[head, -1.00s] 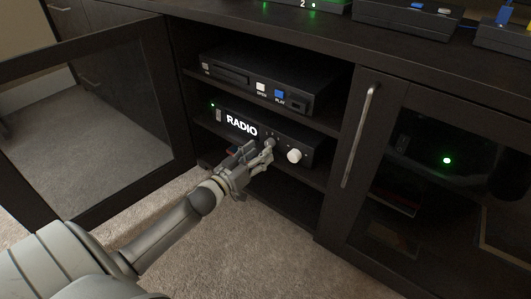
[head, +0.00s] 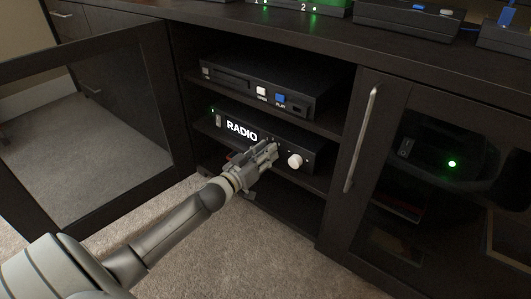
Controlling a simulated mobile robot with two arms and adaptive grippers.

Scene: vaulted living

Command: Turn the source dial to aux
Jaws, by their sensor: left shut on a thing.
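The receiver (head: 228,125) sits on the middle shelf of the open cabinet, with "RADIO" lit on its display (head: 241,131). A white round knob (head: 295,160) shows at the right of its front. My left gripper (head: 270,149) is at the receiver's front, between the display and the white knob. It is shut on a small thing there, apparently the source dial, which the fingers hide. My right gripper is not in view.
A disc player (head: 255,84) stands on the shelf above. The left glass door (head: 95,130) is open; the right door with a metal handle (head: 361,138) is shut. Carpet (head: 250,255) lies clear in front. Boxes (head: 410,18) stand on top.

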